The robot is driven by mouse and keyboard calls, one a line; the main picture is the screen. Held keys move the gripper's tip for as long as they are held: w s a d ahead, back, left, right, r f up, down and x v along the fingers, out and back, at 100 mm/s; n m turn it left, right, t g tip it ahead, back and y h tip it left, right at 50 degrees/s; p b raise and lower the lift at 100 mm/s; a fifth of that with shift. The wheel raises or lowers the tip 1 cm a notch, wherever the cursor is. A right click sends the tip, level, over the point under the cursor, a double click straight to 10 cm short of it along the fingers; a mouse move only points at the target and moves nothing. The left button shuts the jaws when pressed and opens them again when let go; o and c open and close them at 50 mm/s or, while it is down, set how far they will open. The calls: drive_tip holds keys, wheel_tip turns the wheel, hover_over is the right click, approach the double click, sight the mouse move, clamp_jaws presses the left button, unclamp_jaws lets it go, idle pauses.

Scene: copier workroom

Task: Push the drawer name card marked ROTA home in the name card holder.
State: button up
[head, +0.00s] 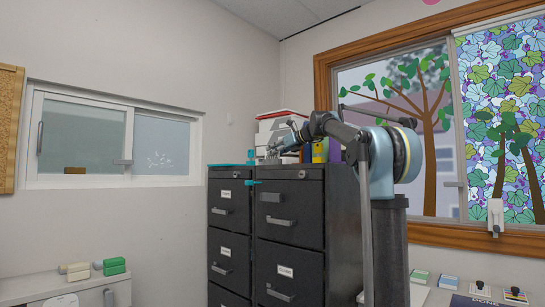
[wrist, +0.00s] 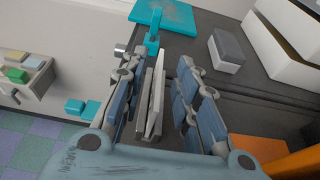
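My gripper (head: 279,149) is above the top of the dark filing cabinets (head: 290,225) in the head view. In the wrist view its two blue-grey fingers (wrist: 158,72) stand apart. Thin pale grey upright plates (wrist: 152,105) show between them, nearer the left finger; I cannot tell what they are or whether they touch. The right cabinet's top drawer has a grey label holder (head: 270,195) with no readable card. Other drawers carry small white cards (head: 286,271), too small to read. I cannot pick out the ROTA card.
A flat cyan piece (wrist: 165,15) lies on the cabinet top, with a cyan arm reaching toward the gripper. A grey-lidded box (wrist: 226,50) and white boxes (wrist: 285,35) stand to its right. Green and beige blocks (head: 114,266) rest on a white unit at left.

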drive_tip(key=v, duration=1)
drive_tip(key=shift+d, duration=0.1)
